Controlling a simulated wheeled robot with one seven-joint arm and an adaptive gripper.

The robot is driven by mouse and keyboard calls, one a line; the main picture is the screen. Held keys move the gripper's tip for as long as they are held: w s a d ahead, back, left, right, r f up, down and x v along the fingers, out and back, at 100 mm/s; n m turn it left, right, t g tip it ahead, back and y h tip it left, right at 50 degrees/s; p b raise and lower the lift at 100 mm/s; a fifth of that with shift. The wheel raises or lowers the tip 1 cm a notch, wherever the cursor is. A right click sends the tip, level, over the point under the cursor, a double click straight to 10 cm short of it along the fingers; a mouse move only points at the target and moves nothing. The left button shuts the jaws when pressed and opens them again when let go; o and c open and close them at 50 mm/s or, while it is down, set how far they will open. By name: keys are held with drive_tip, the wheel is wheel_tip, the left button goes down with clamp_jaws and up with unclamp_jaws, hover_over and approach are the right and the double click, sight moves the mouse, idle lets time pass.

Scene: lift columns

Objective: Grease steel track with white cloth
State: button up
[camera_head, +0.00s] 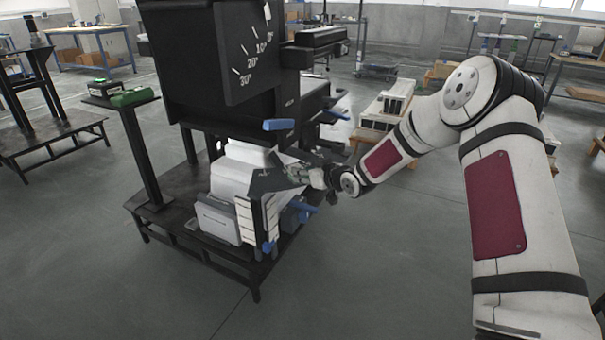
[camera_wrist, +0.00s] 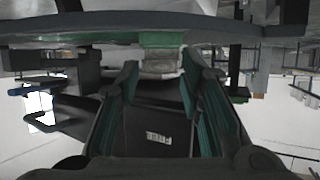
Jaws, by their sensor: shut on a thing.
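My gripper (camera_wrist: 162,72) has its two green-lined fingers on either side of a small pale grey-white piece, which looks like the white cloth (camera_wrist: 160,64). The cloth lies against the underside of a long dark bar (camera_wrist: 70,28), with a green patch just above it; I cannot tell whether this bar is the steel track. In the head view, my gripper (camera_head: 303,175) is at the right side of the black lift-column machine (camera_head: 205,70), beside its pale lower block. The cloth is too small to make out there.
The machine stands on a low black table (camera_head: 180,215). Blue handles (camera_head: 279,125) stick out near my gripper. A post with green-topped boxes (camera_head: 133,97) stands at the left. White boxed units (camera_head: 385,105) stand behind my arm. The floor in front is clear.

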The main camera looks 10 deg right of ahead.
drive_tip(key=w+d+p, duration=0.2)
drive_tip(key=w+d, duration=0.1)
drive_tip(key=d, duration=0.4)
drive_tip(key=w+d+p, duration=0.3)
drive_tip(key=d, duration=0.3)
drive_tip(key=shift+w+d, duration=0.3)
drive_tip(key=shift+d, duration=0.1)
idle(1.5)
drive_tip(key=shift+r, duration=0.1)
wheel_tip(320, 180, up, 3)
drive_tip(key=shift+f+p, duration=0.1)
drive_tip(key=shift+p, duration=1)
drive_tip(key=s+f+p+v, duration=0.1)
drive_tip(key=f+p+v, duration=0.2)
drive_tip(key=v, duration=1)
drive_tip(key=shift+s+d+p, duration=0.4)
drive_tip(key=shift+p, duration=1.45)
drive_tip(key=shift+r, duration=0.1)
